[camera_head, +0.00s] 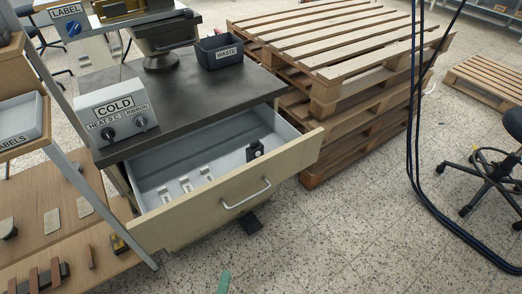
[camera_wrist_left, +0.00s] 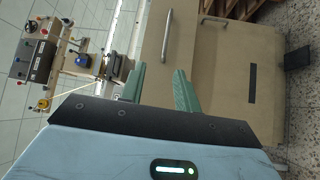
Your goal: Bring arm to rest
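My left gripper shows in the left wrist view (camera_wrist_left: 160,72), its two green fingers apart with nothing between them. The tan front of the drawer cabinet lies beyond the fingers. In the head view only a green fingertip of my left gripper (camera_head: 224,282) shows at the bottom edge, in front of and below the open drawer (camera_head: 205,212). The rest of the left arm is out of that picture. My right gripper is in neither view.
The drawer stands pulled out, with several small pale pieces and a black item inside. The dark worktop (camera_head: 185,105) carries a COLD control box (camera_head: 116,112) and a WASTE bin (camera_head: 221,53). Stacked pallets (camera_head: 345,50) stand behind; hanging cables (camera_head: 412,120) and a stool (camera_head: 490,175) are right. Floor between is clear.

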